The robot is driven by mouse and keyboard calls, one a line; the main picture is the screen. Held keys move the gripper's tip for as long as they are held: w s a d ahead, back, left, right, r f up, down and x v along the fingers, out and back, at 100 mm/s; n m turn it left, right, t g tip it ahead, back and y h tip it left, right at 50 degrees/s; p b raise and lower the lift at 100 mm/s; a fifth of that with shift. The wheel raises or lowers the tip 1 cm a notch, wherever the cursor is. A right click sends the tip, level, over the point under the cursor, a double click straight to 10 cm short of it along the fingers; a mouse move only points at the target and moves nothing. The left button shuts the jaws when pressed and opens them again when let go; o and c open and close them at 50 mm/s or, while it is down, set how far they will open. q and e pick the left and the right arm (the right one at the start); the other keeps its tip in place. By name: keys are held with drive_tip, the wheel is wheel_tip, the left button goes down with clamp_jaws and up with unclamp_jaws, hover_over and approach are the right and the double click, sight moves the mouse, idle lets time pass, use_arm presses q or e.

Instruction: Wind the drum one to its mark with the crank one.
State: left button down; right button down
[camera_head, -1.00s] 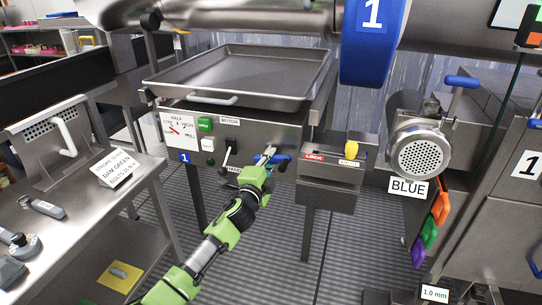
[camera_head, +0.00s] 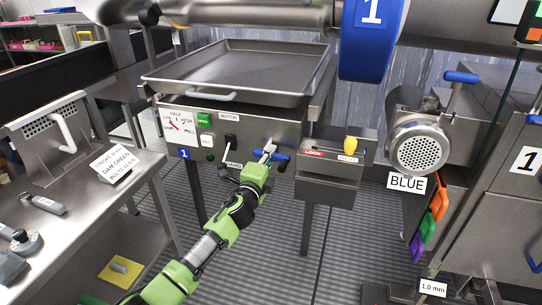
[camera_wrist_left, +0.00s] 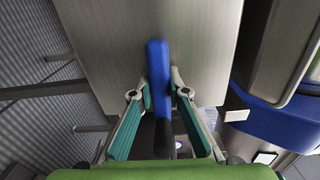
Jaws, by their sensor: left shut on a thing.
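The crank one has a blue handle, which shows at the right of the steel machine's front panel (camera_head: 281,156) and runs up the middle of the left wrist view (camera_wrist_left: 158,65). My left gripper (camera_head: 268,151) is shut on this handle; in the left wrist view its two teal-lined fingers (camera_wrist_left: 160,88) lie on either side of it. Drum one shows only in part at the top as a broad blue band with a white "1" (camera_head: 372,38).
A steel tray (camera_head: 240,72) lies over the machine. A steel box with a red label and yellow knob (camera_head: 330,172) stands close right of the handle. A grinder-like unit with a perforated face (camera_head: 419,151) is farther right. A steel bench (camera_head: 100,205) is at left.

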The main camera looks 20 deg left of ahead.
use_arm(q)
drive_tip(key=c, duration=1.9)
unclamp_jaws()
drive_tip(key=shift+a+f, duration=0.1)
drive_tip(key=shift+a, duration=0.7)
drive_tip(key=shift+d, duration=0.3)
drive_tip(key=s, duration=1.2)
drive_tip(key=shift+a, duration=0.3)
